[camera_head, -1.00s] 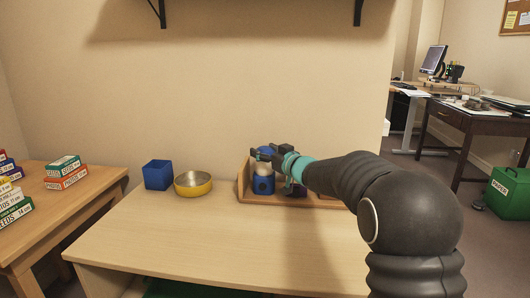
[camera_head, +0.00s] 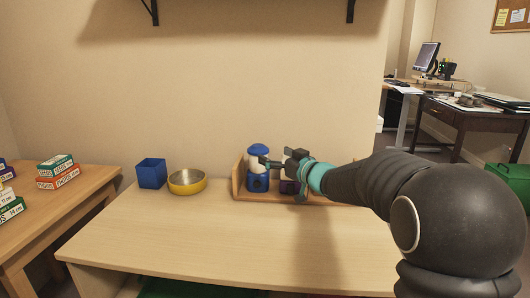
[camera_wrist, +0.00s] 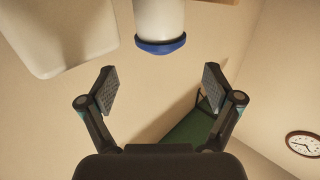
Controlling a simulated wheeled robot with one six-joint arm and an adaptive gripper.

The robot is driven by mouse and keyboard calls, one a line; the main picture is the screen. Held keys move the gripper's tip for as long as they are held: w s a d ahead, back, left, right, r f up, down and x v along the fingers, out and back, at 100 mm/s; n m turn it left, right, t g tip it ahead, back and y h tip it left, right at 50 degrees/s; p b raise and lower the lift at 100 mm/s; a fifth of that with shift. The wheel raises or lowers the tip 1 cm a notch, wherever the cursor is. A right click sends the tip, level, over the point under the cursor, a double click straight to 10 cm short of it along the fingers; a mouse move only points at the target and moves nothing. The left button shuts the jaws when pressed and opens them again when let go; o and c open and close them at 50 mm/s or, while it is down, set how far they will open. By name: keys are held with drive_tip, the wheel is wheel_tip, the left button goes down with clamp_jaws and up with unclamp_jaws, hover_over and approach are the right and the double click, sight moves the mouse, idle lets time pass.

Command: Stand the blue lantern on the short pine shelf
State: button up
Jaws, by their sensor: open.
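The blue lantern (camera_head: 257,181) has a blue domed top, a pale middle and a blue base. It stands upright in the head view on a low wooden rack (camera_head: 238,178) on the desk. My gripper (camera_head: 277,158) is open, just right of the lantern's upper part. In the wrist view my open gripper (camera_wrist: 160,92) has nothing between its pads. A white cylinder with a blue rim (camera_wrist: 160,46), apparently the lantern, shows beyond them at the top. I cannot tell which thing is the short pine shelf.
A dark purple-based object (camera_head: 289,187) stands right of the lantern, partly hidden by my gripper. A blue box (camera_head: 151,173) and a yellow bowl (camera_head: 187,183) are to the left. The desk's front (camera_head: 200,235) is clear. Black brackets (camera_head: 351,10) are on the wall above.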

drive_tip(key=s+d+r+m+t+h, duration=0.1)
drive_tip(key=s+d+r+m+h, duration=0.1)
drive_tip(key=s+d+m+h, duration=0.85)
drive_tip(key=s+d+f+g, duration=0.2)
drive_tip(key=s+f+g, duration=0.1)
drive_tip(key=s, duration=0.8)
drive_tip(key=s+d+f+n+g+h, duration=0.1)
drive_tip(key=s+d+f+g, duration=0.1)
drive_tip(key=s+f, duration=0.4)
drive_tip(key=s+d+f+n+g, duration=0.1)
drive_tip(key=s+d+f+g, duration=0.2)
drive_tip(key=s, duration=1.3)
wheel_tip(320, 180, down, 2)
drive_tip(key=shift+s+d+g+h, duration=0.2)
drive_tip(key=shift+d+g+h, duration=0.15)
drive_tip(key=shift+d, duration=0.3)
drive_tip(key=shift+r, duration=0.1)
drive_tip(key=shift+r+p, duration=0.75)
drive_tip(key=shift+p, duration=0.05)
